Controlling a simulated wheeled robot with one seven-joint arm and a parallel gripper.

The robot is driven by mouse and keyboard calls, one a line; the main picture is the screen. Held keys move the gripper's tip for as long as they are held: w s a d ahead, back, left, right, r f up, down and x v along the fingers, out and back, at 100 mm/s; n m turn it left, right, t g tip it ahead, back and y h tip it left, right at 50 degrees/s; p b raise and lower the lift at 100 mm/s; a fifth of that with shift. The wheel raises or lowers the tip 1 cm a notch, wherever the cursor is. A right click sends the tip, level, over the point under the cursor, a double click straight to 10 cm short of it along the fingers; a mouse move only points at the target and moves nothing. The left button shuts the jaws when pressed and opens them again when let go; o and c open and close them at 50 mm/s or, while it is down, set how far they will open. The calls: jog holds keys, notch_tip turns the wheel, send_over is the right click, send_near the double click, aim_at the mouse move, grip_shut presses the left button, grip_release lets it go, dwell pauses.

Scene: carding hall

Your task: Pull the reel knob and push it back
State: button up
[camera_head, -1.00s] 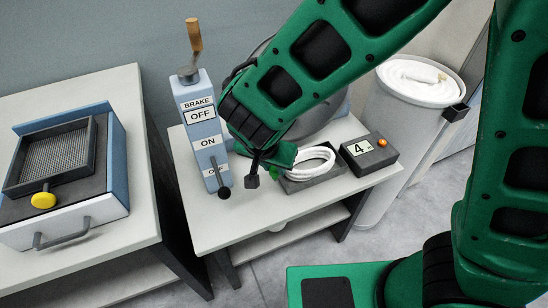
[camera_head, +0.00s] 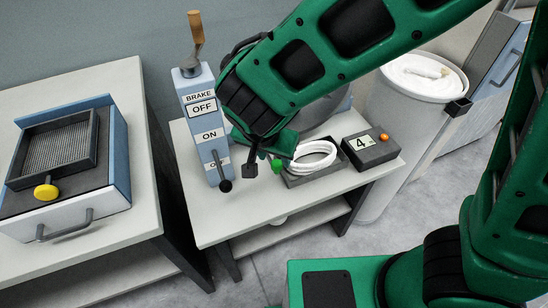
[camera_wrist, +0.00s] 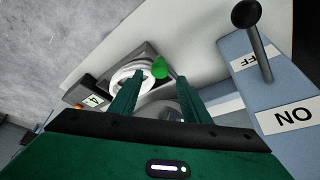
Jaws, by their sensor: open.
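A large grey round body (camera_head: 318,124), perhaps the reel, stands at the back of the low table, mostly hidden behind my arm. A small green knob (camera_head: 277,166) shows at the left end of the tray with the white coil; I cannot tell whether it is the reel knob. It also shows in the wrist view (camera_wrist: 160,69), just beyond the fingertips. My gripper (camera_head: 266,157) hangs over the table between the brake box and the coil tray. In the wrist view its two green fingers (camera_wrist: 160,76) are apart, with nothing visibly held.
The blue brake box (camera_head: 206,120) with its black-knobbed lever stands close to the left. The coil tray (camera_head: 320,176) and a dark box reading 4 (camera_head: 371,150) lie to the right. A white bin (camera_head: 400,140) stands beyond. The table's front strip is clear.

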jog(key=v, duration=0.7)
jog(key=shift+r, duration=0.15)
jog(key=w+d+r+m+g, duration=0.1)
jog(key=d, duration=1.2)
jog(key=w+d+r+g, duration=0.1)
jog(key=d+r+g, duration=0.1)
jog(key=d, duration=1)
jog(key=s+d+g+y, duration=0.1)
jog(key=s+d, duration=1.3)
jog(key=d, duration=0.1)
jog(key=shift+s+d+r+m+y, duration=0.3)
jog(key=shift+d+r+m+y, duration=0.05)
jog(key=shift+r+m+y, duration=0.1)
jog(key=shift+s, duration=0.35)
jog(key=shift+c, duration=0.9)
jog(key=shift+s, duration=0.1)
grip_shut()
